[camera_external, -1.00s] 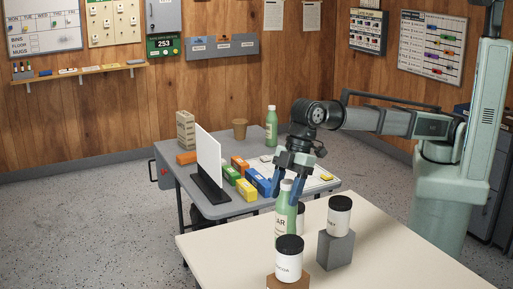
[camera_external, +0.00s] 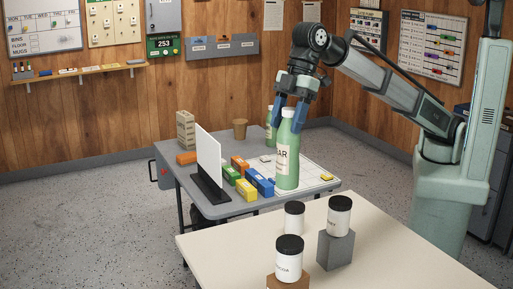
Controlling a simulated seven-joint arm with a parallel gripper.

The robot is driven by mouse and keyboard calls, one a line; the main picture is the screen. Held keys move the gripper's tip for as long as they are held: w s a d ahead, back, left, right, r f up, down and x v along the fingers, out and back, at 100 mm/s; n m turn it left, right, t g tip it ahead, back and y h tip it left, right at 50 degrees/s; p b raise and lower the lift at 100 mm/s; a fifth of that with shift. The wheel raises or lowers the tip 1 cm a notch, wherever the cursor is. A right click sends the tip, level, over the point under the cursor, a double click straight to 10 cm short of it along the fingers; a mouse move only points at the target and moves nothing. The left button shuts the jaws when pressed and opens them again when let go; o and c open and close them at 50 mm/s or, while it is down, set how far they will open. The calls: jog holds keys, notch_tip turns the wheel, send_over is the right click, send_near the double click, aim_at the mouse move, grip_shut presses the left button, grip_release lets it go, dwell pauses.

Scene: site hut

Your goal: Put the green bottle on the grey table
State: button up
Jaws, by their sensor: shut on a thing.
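My gripper (camera_external: 289,112) is shut on the neck of a green bottle (camera_external: 287,158) with a white cap and a pale label. The bottle hangs upright in the air, above and behind the jars. In the picture it overlaps the right part of the grey table (camera_external: 225,209); its exact height and distance from that table are hard to tell. A second green bottle (camera_external: 269,132) stands at the back of the grey table, partly hidden behind the held bottle and my gripper.
The cream table (camera_external: 395,255) in front carries three black-lidded jars (camera_external: 294,218), two on blocks.

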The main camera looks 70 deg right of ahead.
jog(key=w+d+m, duration=0.2)
jog(key=w+d, duration=1.5)
jog(key=w, duration=0.2)
jog(key=shift+f+m+t+h, duration=0.2)
jog(key=shift+m+t+h, duration=0.1)
jog(key=shift+t+h, duration=0.1)
jog(key=w+d, duration=0.4)
jog(key=d, duration=0.2)
jog(key=w+d+m, duration=0.1)
jog(key=w+d, duration=0.3)
jog(key=d, duration=0.3)
jog(key=w+d+m, duration=0.1)
jog(key=w+d, duration=0.3)
jog(key=d, duration=0.2)
jog(key=shift+d+t+h, duration=0.25)
jog(key=shift+t+h, duration=0.05)
jog(key=w+d+m+t+h, duration=0.1)
jog(key=w+d+m, duration=0.15)
jog(key=d, duration=2.15)
jog(key=w+d+m, duration=0.2)
jog(key=w+d, duration=0.2)
jog(key=d, duration=2)
jog(key=shift+w+f, duration=0.1)
jog(key=shift+f, duration=13.85)
jog(key=o, duration=1.3)
jog(key=shift+f, duration=0.1)
